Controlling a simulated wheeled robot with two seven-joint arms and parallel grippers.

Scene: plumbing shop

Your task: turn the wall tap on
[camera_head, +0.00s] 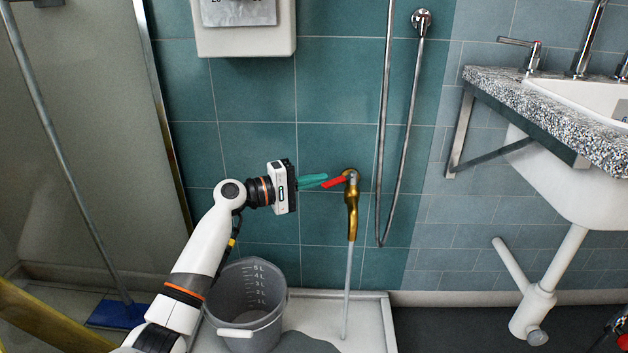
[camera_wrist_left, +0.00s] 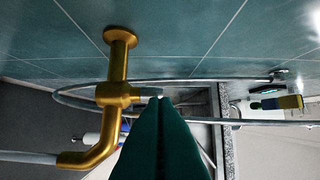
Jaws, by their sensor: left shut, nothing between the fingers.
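The brass wall tap (camera_head: 352,200) sticks out of the teal tiled wall, with its red lever (camera_head: 334,182) pointing left, roughly level. A thin grey stream of water (camera_head: 347,290) runs from its spout down to the tray. My left gripper (camera_head: 326,178) is shut and empty, its green fingertips at the lever's free end; I cannot tell if they touch. In the left wrist view the shut fingers (camera_wrist_left: 160,100) are close beside the tap body (camera_wrist_left: 118,92), and the red lever is not visible there. My right gripper is out of view.
A grey bucket (camera_head: 246,298) stands left of the stream, in the shallow tray (camera_head: 376,330) with a puddle (camera_head: 305,343). A chrome hose (camera_head: 383,130) hangs right of the tap. A speckled counter (camera_head: 548,112) with a basin is at right. A glass panel (camera_head: 100,110) is at left.

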